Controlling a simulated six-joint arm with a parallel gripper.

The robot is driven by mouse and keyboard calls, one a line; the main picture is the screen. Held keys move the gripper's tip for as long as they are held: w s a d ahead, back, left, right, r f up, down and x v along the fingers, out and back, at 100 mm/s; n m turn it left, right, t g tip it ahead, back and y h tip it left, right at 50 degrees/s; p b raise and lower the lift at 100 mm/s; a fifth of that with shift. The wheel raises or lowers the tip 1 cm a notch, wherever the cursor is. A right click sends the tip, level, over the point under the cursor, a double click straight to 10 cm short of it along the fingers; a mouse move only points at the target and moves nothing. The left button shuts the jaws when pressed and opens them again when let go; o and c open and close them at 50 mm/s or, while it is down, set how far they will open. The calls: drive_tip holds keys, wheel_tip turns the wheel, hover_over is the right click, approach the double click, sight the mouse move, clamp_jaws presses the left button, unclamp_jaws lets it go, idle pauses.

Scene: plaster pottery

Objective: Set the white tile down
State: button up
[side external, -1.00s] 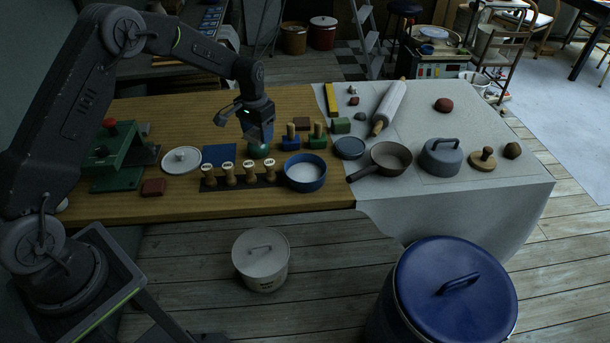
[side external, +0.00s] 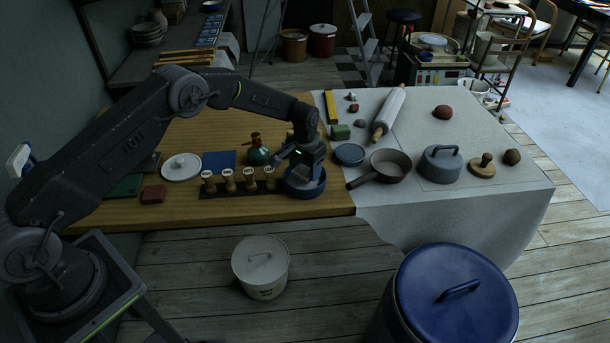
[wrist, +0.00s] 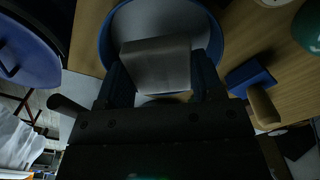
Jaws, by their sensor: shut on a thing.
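In the wrist view my gripper (wrist: 160,78) is shut on the white tile (wrist: 157,62), a pale grey-white squarish slab. The tile is over the blue-rimmed bowl (wrist: 104,42), with the bowl's pale inside showing beyond it. In the side view my gripper (side external: 304,172) points down at the blue bowl (side external: 304,190) near the table's front edge and hides part of it. The tile cannot be made out in that view. I cannot tell whether the tile touches the bowl.
Several wooden stamps (side external: 229,182) stand in a row left of the bowl. A green round flask (side external: 257,156) stands behind them. A dark pan (side external: 390,166) and a blue dish (side external: 349,154) are to the right. A blue block with a wooden handle (wrist: 262,105) is close by.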

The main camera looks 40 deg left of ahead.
sight(305, 170)
drive_tip(key=shift+f, duration=1.4)
drive_tip(key=shift+f, duration=0.1)
drive_tip(key=o, duration=0.7)
wheel_tip(305, 170, up, 12)
drive_tip(key=shift+r, duration=0.15)
